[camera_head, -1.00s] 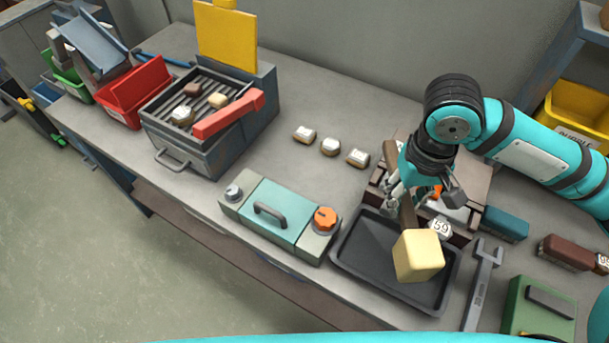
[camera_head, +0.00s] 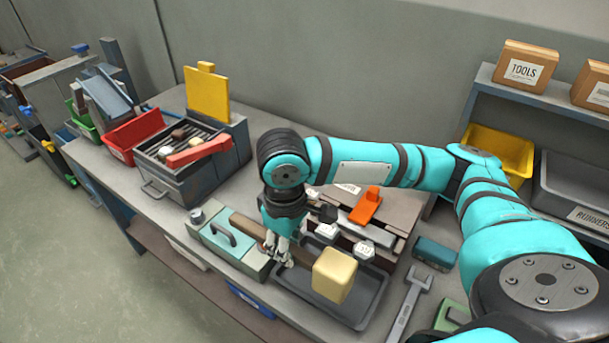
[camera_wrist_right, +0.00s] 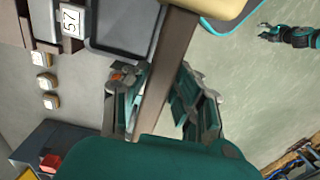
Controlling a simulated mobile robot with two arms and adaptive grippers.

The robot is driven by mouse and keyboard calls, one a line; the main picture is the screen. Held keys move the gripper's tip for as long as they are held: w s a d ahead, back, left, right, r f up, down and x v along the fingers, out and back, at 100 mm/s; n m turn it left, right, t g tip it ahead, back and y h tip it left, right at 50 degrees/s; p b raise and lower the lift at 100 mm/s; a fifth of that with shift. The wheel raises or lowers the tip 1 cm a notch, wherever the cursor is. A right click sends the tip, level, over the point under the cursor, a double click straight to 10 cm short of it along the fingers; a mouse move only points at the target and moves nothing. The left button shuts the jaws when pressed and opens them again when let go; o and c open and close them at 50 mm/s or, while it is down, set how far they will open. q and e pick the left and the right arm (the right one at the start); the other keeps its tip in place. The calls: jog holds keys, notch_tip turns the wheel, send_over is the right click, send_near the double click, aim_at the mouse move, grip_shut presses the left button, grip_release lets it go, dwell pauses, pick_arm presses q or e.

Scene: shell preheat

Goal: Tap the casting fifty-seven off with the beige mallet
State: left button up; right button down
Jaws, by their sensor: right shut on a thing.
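My right gripper (camera_head: 283,254) is shut on the brown handle of the beige mallet (camera_head: 334,275). The mallet's block head is over the black tray (camera_head: 372,293); its handle (camera_wrist_right: 165,75) runs between my fingers in the right wrist view. The casting fifty-seven (camera_wrist_right: 71,21) shows its white number plate at the upper left of the wrist view, beside the tray and apart from the mallet. In the head view, pale castings (camera_head: 363,250) sit at the front of the mould block (camera_head: 392,228), partly behind my gripper. My left gripper seems to show small at the wrist view's upper right (camera_wrist_right: 285,34).
A teal box with a handle (camera_head: 232,238) stands left of the tray. A wrench (camera_head: 409,305) and a teal block (camera_head: 434,252) lie to the right. An orange handle (camera_head: 367,204) rises from the mould block.

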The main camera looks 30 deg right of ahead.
pick_arm(q)
jog(key=w+a+r+p, duration=0.2)
jog(key=w+r+p, duration=0.45)
jog(key=r, duration=0.25)
pick_arm(e)
jog(key=w+d+r+n, duration=0.3)
jog(key=w+r+n, duration=0.2)
jog(key=n, duration=0.8)
pick_arm(q)
jog(key=s+f+b, duration=0.3)
jog(key=f+b, duration=0.4)
jog(key=f, duration=0.1)
jog(key=shift+d, duration=0.45)
pick_arm(e)
notch_tip(320, 180, down, 5)
jog(key=shift+f, duration=0.15)
pick_arm(q)
jog(key=shift+s+f+b, duration=0.15)
jog(key=shift+f+b, duration=0.55)
jog(key=shift+b, duration=0.05)
pick_arm(e)
notch_tip(320, 180, down, 7)
jog(key=shift+a, duration=0.15)
